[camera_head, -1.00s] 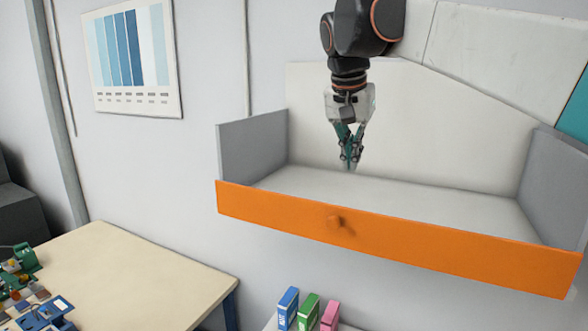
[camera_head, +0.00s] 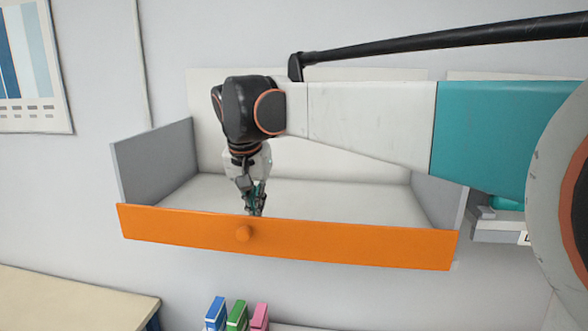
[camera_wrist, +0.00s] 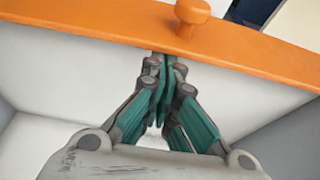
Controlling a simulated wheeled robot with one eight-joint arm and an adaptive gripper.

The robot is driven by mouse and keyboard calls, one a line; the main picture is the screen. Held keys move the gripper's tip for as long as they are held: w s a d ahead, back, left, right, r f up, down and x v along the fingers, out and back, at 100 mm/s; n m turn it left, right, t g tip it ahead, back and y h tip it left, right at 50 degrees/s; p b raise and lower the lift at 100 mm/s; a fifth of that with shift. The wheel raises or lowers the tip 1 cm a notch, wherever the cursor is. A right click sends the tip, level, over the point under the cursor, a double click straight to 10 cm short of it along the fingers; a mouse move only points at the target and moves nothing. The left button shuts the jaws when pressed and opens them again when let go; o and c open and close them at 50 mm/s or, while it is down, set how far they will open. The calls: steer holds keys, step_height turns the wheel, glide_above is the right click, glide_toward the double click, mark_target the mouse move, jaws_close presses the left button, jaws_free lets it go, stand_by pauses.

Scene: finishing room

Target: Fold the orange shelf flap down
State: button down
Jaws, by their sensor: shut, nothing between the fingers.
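The orange shelf flap (camera_head: 330,246) stands upright along the front of a wall shelf, with a round orange knob (camera_head: 244,233) on its outer face. The flap also shows at the top of the wrist view (camera_wrist: 90,18), with the knob (camera_wrist: 190,16) beyond its top edge. My gripper (camera_head: 256,213) is shut and empty, pointing down inside the shelf, just behind the flap and near the knob. In the wrist view its fingertips (camera_wrist: 162,60) are close to the flap's inner side; I cannot tell whether they touch it.
The shelf has grey side walls (camera_head: 155,165) and a pale floor (camera_head: 340,203). Below stand blue, green and pink boxes (camera_head: 237,316). A beige table (camera_head: 70,298) is at the lower left. A grey unit (camera_head: 497,231) sits right of the shelf.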

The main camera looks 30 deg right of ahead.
steer(key=shift+s+r, duration=0.1)
steer(key=shift+s, duration=0.2)
